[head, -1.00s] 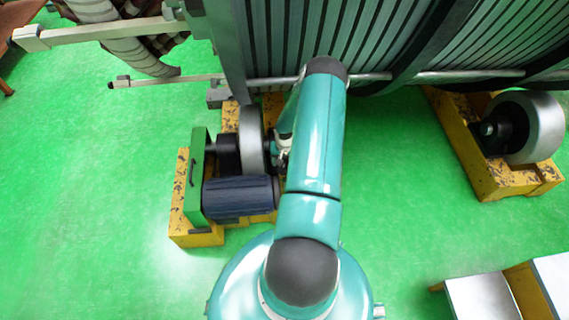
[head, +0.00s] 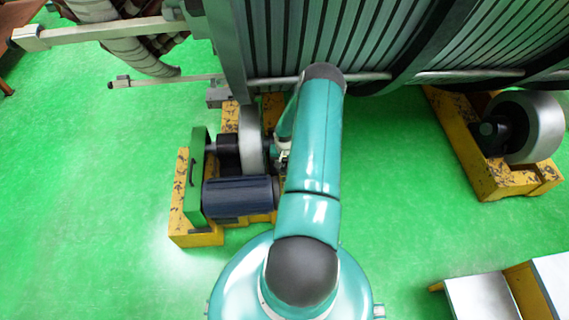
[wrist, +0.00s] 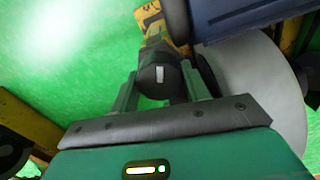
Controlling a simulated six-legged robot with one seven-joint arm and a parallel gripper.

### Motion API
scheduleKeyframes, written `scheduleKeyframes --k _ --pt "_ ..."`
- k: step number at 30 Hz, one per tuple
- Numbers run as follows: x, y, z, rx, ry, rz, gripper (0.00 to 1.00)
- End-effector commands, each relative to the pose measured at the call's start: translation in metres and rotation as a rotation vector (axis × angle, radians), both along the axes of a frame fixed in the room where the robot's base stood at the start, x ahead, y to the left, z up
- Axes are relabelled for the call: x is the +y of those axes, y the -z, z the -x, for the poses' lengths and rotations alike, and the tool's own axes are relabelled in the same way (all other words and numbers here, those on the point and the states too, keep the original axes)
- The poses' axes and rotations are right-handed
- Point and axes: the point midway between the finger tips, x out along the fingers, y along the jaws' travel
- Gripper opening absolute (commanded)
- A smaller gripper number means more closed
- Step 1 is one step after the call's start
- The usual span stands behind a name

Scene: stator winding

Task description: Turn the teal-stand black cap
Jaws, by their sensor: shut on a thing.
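In the wrist view, the black cap (wrist: 158,77) is a dark round end with a short white mark on its face. My gripper (wrist: 161,82) has one finger on each side of the cap and is shut on it. The white mark stands nearly upright in that view. In the head view, my gripper is mostly hidden behind my arm, beside the grey roller wheel (head: 251,138). The cap cannot be made out there, and I cannot tell a teal stand apart.
A yellow base (head: 195,238) carries the wheel, a dark blue ribbed motor (head: 237,196) and a green plate (head: 195,180). The large slatted cylinder (head: 400,40) hangs close above my arm. A second roller (head: 535,125) stands at right. The green floor between is clear.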

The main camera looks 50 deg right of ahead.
Motion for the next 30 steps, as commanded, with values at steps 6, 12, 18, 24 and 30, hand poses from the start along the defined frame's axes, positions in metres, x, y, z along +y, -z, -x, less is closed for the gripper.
scheduleKeyframes --k 6,12,18,24,30 --pt "-0.0003 -0.0007 -0.0007 0.001 0.079 0.003 0.23" --pt "-0.0002 -0.0005 -0.0006 0.001 0.221 0.003 0.23" --pt "-0.0002 -0.0006 -0.0007 0.001 0.402 0.003 0.23" --pt "-0.0004 -0.0007 -0.0009 0.0 0.579 0.002 0.23" --pt "-0.0006 -0.0007 -0.0009 -0.001 0.724 0.002 0.23"
